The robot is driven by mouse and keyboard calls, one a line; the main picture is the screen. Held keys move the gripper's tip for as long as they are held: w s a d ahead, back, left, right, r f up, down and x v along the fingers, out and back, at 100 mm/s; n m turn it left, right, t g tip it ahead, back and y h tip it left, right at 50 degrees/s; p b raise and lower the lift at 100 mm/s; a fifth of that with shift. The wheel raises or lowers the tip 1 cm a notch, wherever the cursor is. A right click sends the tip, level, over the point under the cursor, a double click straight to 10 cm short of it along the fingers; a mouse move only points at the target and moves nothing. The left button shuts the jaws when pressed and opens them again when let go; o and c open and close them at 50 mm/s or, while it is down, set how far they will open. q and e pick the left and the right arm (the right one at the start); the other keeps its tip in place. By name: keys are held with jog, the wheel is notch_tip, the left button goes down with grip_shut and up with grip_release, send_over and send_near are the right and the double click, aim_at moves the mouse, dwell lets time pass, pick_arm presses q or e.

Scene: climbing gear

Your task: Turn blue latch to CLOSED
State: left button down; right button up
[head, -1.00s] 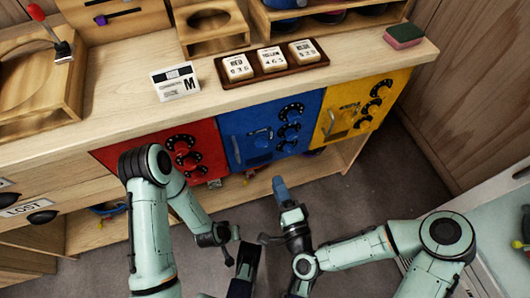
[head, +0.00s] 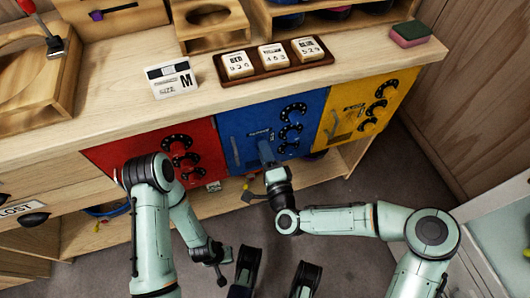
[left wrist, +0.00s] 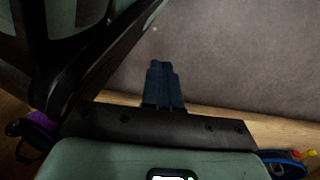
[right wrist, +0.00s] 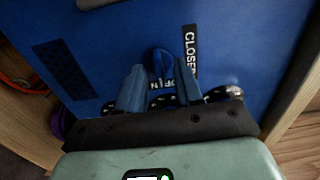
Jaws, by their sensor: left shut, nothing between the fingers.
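The blue door (head: 235,122) is shut in the middle of the cabinet front. The right wrist view shows its blue latch (right wrist: 164,62), with a CLOSED label (right wrist: 190,50) upright beside it and a partly hidden OPEN label (right wrist: 162,84) below. My right gripper (head: 264,150) is at this door; in the right wrist view its two fingers (right wrist: 160,76) are apart, with the latch showing between and just beyond the tips. I cannot tell whether they touch it. My left gripper (left wrist: 162,66) is shut and empty, away from the door, over the floor.
A red door (head: 120,150) and a yellow door (head: 350,110) flank the blue one, each with black dials. On the countertop stand a tray (head: 268,68) of number blocks, a white size card (head: 172,82) and a sponge (head: 411,34). A lower shelf (head: 335,163) runs beneath the doors.

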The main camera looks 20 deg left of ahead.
grip_shut()
pick_arm(q)
jog(key=shift+w+r, duration=0.15)
jog(key=shift+w, duration=0.05)
pick_arm(e)
jog(key=shift+n, duration=0.3)
pick_arm(q)
jog(key=shift+s+f, duration=0.35)
jog(key=shift+s, duration=0.15)
pick_arm(e)
jog(key=n, duration=1.7)
jog(key=shift+n, duration=0.3)
